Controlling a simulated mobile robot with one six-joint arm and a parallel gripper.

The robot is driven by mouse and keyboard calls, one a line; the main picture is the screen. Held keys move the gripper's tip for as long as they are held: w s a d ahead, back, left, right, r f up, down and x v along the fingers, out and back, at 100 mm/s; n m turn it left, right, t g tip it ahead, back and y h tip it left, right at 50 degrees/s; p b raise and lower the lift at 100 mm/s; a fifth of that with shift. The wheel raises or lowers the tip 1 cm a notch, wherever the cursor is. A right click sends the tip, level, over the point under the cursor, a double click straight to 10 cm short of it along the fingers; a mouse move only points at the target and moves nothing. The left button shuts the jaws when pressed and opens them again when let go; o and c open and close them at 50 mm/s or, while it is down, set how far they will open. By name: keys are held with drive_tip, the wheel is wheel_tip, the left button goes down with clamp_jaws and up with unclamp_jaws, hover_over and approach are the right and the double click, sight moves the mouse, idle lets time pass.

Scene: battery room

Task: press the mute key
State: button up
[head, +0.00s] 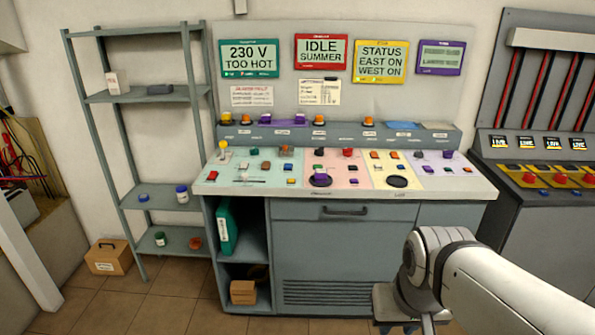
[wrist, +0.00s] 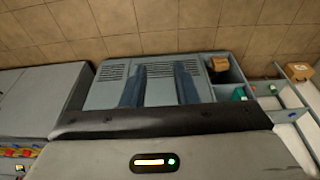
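The key labels are too small to read, so I cannot tell which one is the mute key. My gripper (wrist: 160,70) shows in the wrist view as two dark blue fingers standing apart with nothing between them. It is in front of the desk's lower cabinet, below the key surface. In the head view my arm reaches in from the lower right, and the fingers cannot be made out clearly.
Four display screens, one reading TOO HOT (head: 248,58), hang above the desk. A grey shelf rack (head: 150,97) stands left, with a cardboard box (head: 108,258) on the floor. A second console (head: 545,165) with red knobs stands right. Tiled floor (head: 170,310) is clear in front.

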clamp_jaws()
idle(1.4)
